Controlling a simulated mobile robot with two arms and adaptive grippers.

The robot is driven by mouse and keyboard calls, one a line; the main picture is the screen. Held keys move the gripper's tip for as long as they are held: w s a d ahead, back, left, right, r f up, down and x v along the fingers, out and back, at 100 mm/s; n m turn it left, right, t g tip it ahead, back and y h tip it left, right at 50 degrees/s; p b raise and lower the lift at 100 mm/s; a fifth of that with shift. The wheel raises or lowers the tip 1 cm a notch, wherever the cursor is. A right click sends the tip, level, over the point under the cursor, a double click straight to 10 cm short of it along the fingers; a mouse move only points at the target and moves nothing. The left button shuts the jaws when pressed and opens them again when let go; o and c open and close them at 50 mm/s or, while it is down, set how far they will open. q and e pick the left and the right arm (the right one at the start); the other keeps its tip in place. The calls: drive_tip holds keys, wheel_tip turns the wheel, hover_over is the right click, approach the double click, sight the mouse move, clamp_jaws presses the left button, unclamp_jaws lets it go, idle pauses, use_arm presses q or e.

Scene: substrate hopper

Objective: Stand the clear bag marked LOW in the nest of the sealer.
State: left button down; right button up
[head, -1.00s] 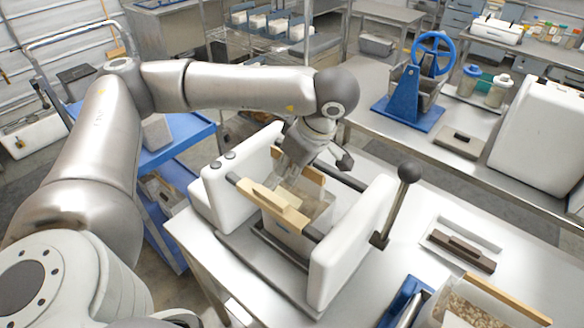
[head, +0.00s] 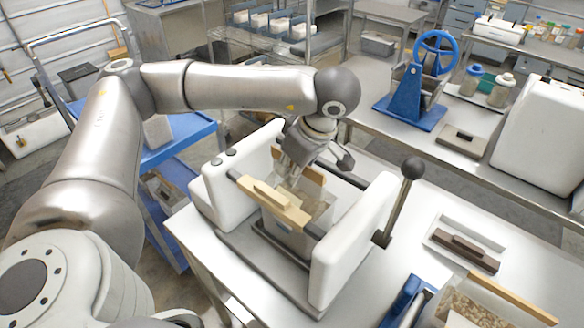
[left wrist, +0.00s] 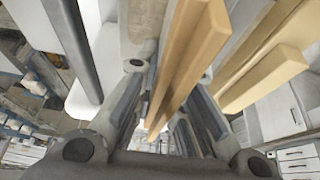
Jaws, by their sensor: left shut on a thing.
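The sealer (head: 340,252) stands on the metal table, with white side housings and dark rails between them. A clear, see-through bag (head: 318,208) with a pale wooden bar (head: 278,203) along its near top edge is between the rails. A second wooden bar (head: 306,168) is on the far side. No LOW mark is legible. The bag's bottom and the nest are mostly hidden. My right gripper is not visible.
A lever with a black knob (head: 412,168) rises at the sealer's right. A dark block (head: 465,250) lies in a pale tray to the right. A wooden-topped container of beige pieces (head: 470,312) is at the front right. A blue cart (head: 180,140) stands left.

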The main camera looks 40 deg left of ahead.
use_arm(q)
drive_tip(key=shift+f, duration=0.1)
drive_tip(key=c, duration=1.5)
unclamp_jaws()
drive_tip(key=shift+o, duration=0.2)
drive_tip(key=shift+s+f, duration=0.1)
drive_tip(key=v, duration=1.2)
